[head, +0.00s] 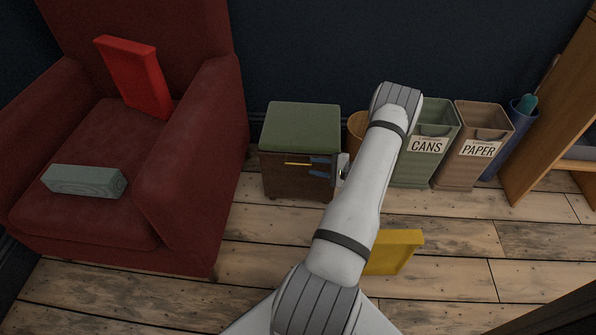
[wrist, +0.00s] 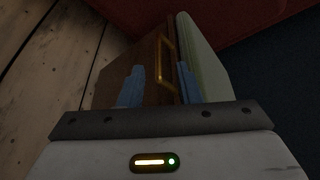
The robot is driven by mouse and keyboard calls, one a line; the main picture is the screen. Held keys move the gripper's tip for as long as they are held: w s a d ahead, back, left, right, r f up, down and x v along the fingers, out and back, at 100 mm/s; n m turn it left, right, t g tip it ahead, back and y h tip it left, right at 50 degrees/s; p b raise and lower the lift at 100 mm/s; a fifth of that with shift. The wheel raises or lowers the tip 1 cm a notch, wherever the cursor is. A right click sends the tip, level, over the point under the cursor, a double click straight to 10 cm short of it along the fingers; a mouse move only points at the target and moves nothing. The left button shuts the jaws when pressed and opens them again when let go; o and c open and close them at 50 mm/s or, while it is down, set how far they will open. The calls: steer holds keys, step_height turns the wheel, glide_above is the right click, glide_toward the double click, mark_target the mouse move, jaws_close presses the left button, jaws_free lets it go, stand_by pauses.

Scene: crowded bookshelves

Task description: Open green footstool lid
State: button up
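The green footstool is a dark brown box (head: 290,182) with a padded green lid (head: 302,126). Its lid is shut in the head view. A thin gold handle (head: 297,163) is on its front. My gripper (head: 318,166) is at the front of the stool, by the handle's right end. In the wrist view, the gold handle (wrist: 166,58) lies between the two blue fingertips of my gripper (wrist: 159,70), with the brown body (wrist: 122,66) on the left and the green lid (wrist: 201,60) on the right. The fingers are apart, and I see no grip on the handle.
A red armchair (head: 200,112) stands close left of the stool, holding a red book (head: 135,76) and a grey-green box (head: 84,181). Bins marked CANS (head: 428,145) and PAPER (head: 478,148) stand right. A yellow object (head: 395,252) is on the floor by my arm.

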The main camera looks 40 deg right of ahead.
mark_target(298, 164)
steer(key=b+x, duration=0.2)
steer(key=x, duration=0.5)
steer(key=shift+w+a+f, duration=0.1)
steer(key=shift+w+f, duration=0.15)
steer(key=shift+w, duration=0.05)
jaws_close()
stand_by(0.4)
